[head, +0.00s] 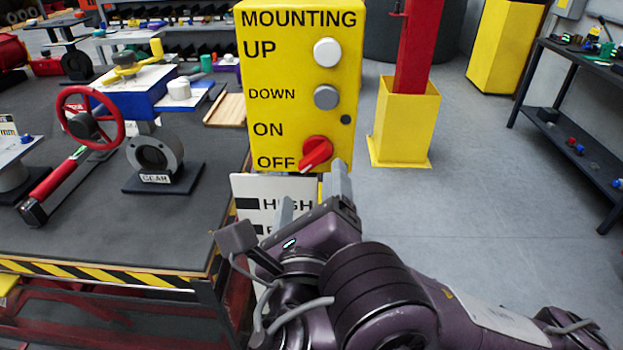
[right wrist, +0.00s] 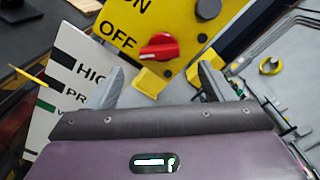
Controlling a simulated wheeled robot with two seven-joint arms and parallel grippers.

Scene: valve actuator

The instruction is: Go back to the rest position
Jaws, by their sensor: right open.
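My right gripper (head: 312,190) is in front of the lower edge of the yellow control box (head: 290,75). Its two grey fingers are spread apart with nothing between them, as the right wrist view also shows (right wrist: 158,85). The red knob (head: 316,150) of the box is just beyond the fingertips, and it appears above the gap between them in the right wrist view (right wrist: 158,47). I cannot tell whether a finger touches the box. The knob's white-tipped end points down-left towards OFF. My left gripper is not in view.
A white sign (head: 262,192) reading HIGH hangs below the box, partly hidden by my gripper. The workbench (head: 120,225) on the left holds a red valve wheel (head: 88,118) and a grey gear part (head: 155,158). A red post with a yellow base (head: 404,125) stands right; the floor there is clear.

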